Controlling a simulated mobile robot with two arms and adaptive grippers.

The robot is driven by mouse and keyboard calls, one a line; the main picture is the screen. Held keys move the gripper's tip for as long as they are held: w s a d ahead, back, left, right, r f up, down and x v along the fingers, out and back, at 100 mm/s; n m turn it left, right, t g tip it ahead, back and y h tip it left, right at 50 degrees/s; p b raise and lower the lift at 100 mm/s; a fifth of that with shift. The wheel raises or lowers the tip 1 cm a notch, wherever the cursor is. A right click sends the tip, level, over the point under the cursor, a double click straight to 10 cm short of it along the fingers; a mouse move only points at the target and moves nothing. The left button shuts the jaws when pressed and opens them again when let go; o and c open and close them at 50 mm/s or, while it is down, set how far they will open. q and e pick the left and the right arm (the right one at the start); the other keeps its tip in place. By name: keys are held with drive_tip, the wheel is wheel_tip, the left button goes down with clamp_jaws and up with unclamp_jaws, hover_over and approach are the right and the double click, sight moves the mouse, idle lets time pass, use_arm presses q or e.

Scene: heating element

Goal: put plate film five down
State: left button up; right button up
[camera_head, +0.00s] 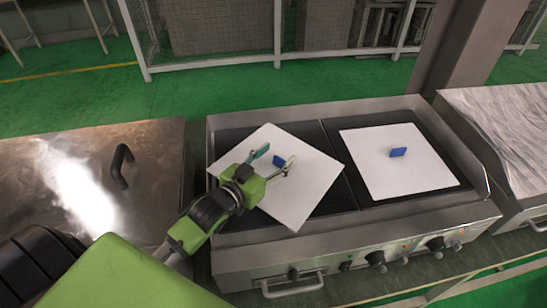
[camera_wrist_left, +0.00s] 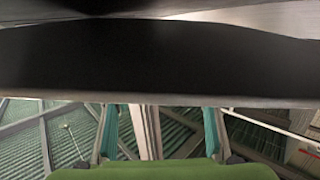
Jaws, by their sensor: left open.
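A white square plate film (camera_head: 300,195) with a small blue handle (camera_head: 280,160) is over the left half of the heating unit, turned askew to it. Its near corner overlaps the unit's front edge; I cannot tell whether it rests flat. My left gripper (camera_head: 274,160) is open, with its two fingers on either side of the blue handle, apart from it in the picture. In the left wrist view the open fingers (camera_wrist_left: 160,120) point up toward a dark band; no handle is clear there. A second white plate film (camera_head: 385,175) with a blue handle (camera_head: 398,152) lies squarely on the right half. No number shows on either.
The heating unit (camera_head: 240,240) has a raised metal rim, front knobs and a handle. A metal lid or counter with a dark handle (camera_head: 121,166) is at left. A grey column (camera_head: 468,45) stands behind right, and a marbled counter (camera_head: 500,125) is at far right.

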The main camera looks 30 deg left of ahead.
use_arm(q)
drive_tip(key=shift+r, duration=0.3)
drive_tip(key=b+v, duration=0.1)
drive_tip(key=v, duration=0.9)
drive_tip(key=shift+s+a, duration=0.1)
drive_tip(key=shift+s, duration=0.3)
drive_tip(key=shift+s+r, duration=0.15)
drive_tip(key=shift+s, duration=0.4)
